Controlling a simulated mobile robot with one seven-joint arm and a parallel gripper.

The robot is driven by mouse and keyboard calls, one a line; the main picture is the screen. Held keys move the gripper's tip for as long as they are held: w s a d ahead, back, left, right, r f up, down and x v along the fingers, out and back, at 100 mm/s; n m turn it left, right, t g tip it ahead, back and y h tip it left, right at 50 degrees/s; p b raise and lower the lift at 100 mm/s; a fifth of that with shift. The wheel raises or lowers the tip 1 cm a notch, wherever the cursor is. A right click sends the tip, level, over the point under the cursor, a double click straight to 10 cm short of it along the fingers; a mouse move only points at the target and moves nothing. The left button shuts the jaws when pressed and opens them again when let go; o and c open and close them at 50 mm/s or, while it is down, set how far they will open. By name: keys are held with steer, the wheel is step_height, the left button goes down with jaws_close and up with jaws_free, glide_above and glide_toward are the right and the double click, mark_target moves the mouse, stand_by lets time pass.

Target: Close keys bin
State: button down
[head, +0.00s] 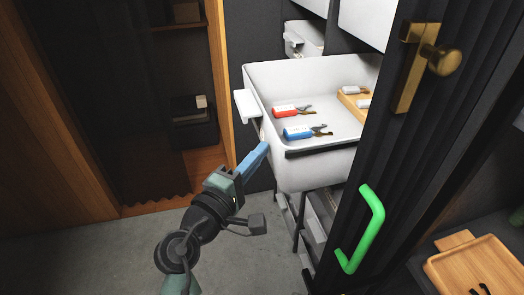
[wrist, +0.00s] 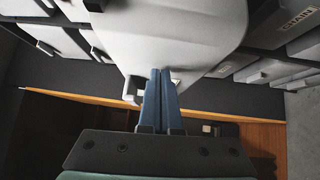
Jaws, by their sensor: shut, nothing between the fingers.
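The keys bin is most likely the large white open bin (head: 290,165) pulled out in the middle of the head view; I read no label on it. Keys with a red tag (head: 286,111) and a blue tag (head: 298,132) lie inside it. My gripper (head: 264,147) is shut and empty at the bin's left front side, its blue fingers close to the wall. In the wrist view, the shut fingers (wrist: 161,75) point at the underside of a white bin (wrist: 185,35). I cannot tell whether they touch it.
A dark door panel with a brass knob (head: 441,60) and a green handle (head: 362,228) stands at the right, covering part of the bin. A wooden tray (head: 478,268) is at lower right. Other white bins (head: 305,38) sit behind. Grey floor is clear at lower left.

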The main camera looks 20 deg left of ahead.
steer(key=shift+w, duration=0.1)
steer(key=w+d, duration=0.1)
steer(key=d, duration=0.1)
steer(key=w+d+p, duration=0.1)
steer(key=w+d, duration=0.2)
steer(key=d, duration=0.2)
steer(key=shift+w, duration=0.35)
